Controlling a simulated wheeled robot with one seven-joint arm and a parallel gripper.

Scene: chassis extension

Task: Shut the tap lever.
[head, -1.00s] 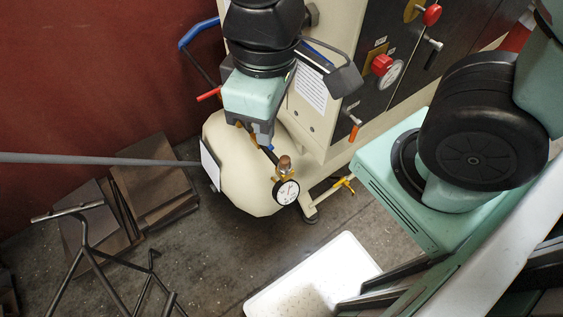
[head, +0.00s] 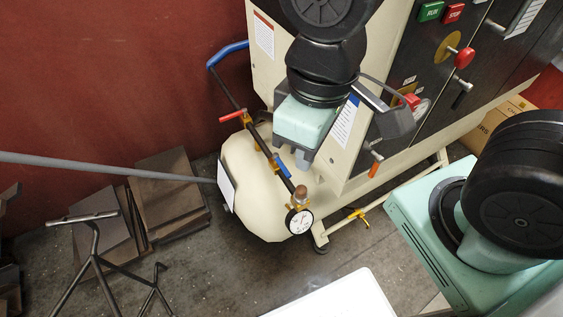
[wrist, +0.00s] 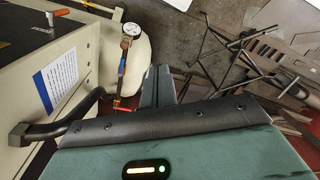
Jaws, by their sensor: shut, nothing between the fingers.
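A pipe runs along the cream tank (head: 255,200) and carries several handles. One is a small blue lever (head: 283,168), lying roughly along the pipe. Another is a red lever (head: 231,117), sticking out to the left; it also shows in the wrist view (wrist: 121,106). I cannot tell which is the tap lever meant. My gripper (head: 304,160) points down just right of the blue lever and appears apart from it. In the wrist view my gripper (wrist: 158,84) shows its fingers together and empty, beside the pipe.
A pressure gauge (head: 299,221) sits at the pipe's near end. The cabinet (head: 345,125) stands close on the right, with an orange-handled lever (head: 375,165). A yellow valve (head: 359,215) is low near the floor. Metal plates (head: 165,195) and a dark stand (head: 95,250) lie left.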

